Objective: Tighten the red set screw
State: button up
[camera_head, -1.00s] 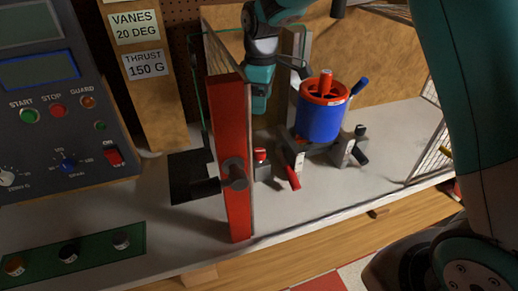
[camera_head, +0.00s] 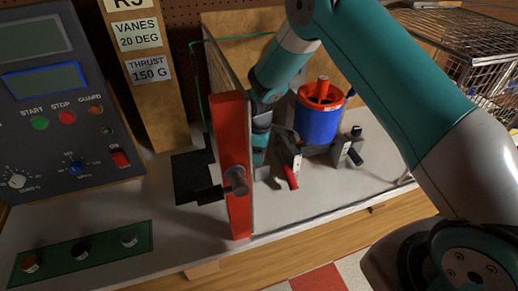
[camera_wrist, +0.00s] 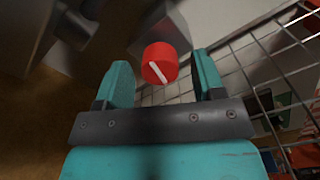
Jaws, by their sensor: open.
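The red set screw (camera_wrist: 160,63) shows in the wrist view as a round red knob with a white line slanting across its face. It lies between and slightly beyond the tips of my gripper (camera_wrist: 162,72), whose two teal fingers are apart. A gap shows between the knob and each finger. In the head view my gripper (camera_head: 260,152) reaches down behind the red-edged panel, beside the rotor mount, and hides the knob there. The rotor duct (camera_head: 317,122) is a blue cylinder with a red top ring and hub, standing on a grey mount.
The red-edged guard panel (camera_head: 234,165) stands close left of my gripper. A red-handled lever (camera_head: 291,177) and a black-handled lever (camera_head: 355,157) stick out from the mount. A wire cage (camera_head: 460,40) is at the right. The control panel (camera_head: 70,110) is at the left.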

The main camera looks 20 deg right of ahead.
jog(key=shift+f, duration=0.4)
jog(key=c, duration=0.9)
jog(key=shift+c, duration=0.2)
